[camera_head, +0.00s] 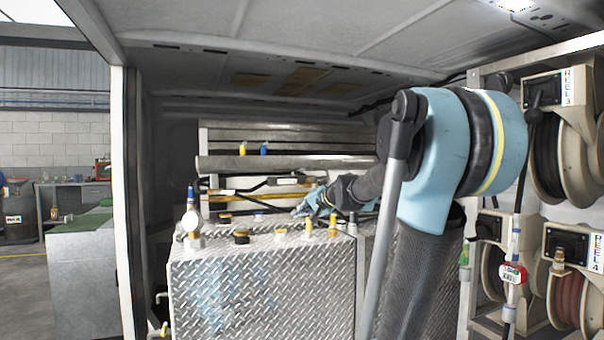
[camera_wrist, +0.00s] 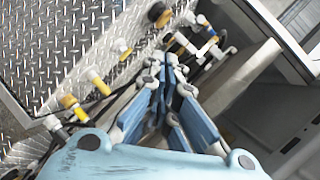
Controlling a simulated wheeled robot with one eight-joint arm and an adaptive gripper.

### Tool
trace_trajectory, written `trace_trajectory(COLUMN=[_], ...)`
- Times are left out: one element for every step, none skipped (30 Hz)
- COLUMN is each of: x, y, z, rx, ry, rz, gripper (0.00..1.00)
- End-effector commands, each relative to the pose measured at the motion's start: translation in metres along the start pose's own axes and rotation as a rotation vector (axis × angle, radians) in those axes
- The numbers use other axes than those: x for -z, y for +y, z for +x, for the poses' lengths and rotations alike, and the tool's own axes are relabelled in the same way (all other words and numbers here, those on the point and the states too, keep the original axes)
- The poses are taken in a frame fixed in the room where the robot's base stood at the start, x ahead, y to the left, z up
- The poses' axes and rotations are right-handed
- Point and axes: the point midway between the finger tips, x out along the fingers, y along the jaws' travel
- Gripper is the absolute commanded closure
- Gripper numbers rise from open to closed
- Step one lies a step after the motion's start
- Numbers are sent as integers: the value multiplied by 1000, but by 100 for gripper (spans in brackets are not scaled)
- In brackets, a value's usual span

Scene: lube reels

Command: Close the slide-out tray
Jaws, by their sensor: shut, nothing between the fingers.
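My gripper (camera_head: 303,208) is reached into the van behind the diamond-plate tank, just above and beyond its top. In the wrist view my gripper (camera_wrist: 173,66) has its blue fingers together at the tips, with nothing between them. A shelf unit stands at the back, with a long grey horizontal front (camera_head: 285,163) that may be the slide-out tray; I cannot tell for sure. It is above and behind my gripper. In the wrist view a pale beam (camera_wrist: 235,82) runs beside the fingers on the right. Whether the fingers touch anything is unclear, and my arm hides the right end of the shelves.
The diamond-plate tank (camera_head: 262,285) carries yellow and black caps and fittings (camera_head: 333,225) on top, close to my gripper. Hose reels (camera_head: 560,150) stand on the right. A door post (camera_head: 125,200) is on the left, with a workbench (camera_head: 85,195) beyond it.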

Motion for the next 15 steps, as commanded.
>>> trace_trajectory(x=[27,42,63,78,93,113,128,142,159,172,183,197,206,214,223], y=[-15,-23,-33,-40,-46,-53,-58,-61,-66,-68,-70,-72,-73,-73,-74], z=[10,15,21,25,29,35,38,42,46,49,52,55,57,58,61], rx=[38,62,93,115,136,163,182,201,223,237,251,267,277,287,297], ry=[41,66,99,124,150,182,205,227,256,276,294,316,331,345,359], rz=[45,75,115,145,176,217,248,278,317,345,371,403,425,445,468], gripper=[100,100,100,100,100,100,100,100,100,100,100,100,100,100,100])
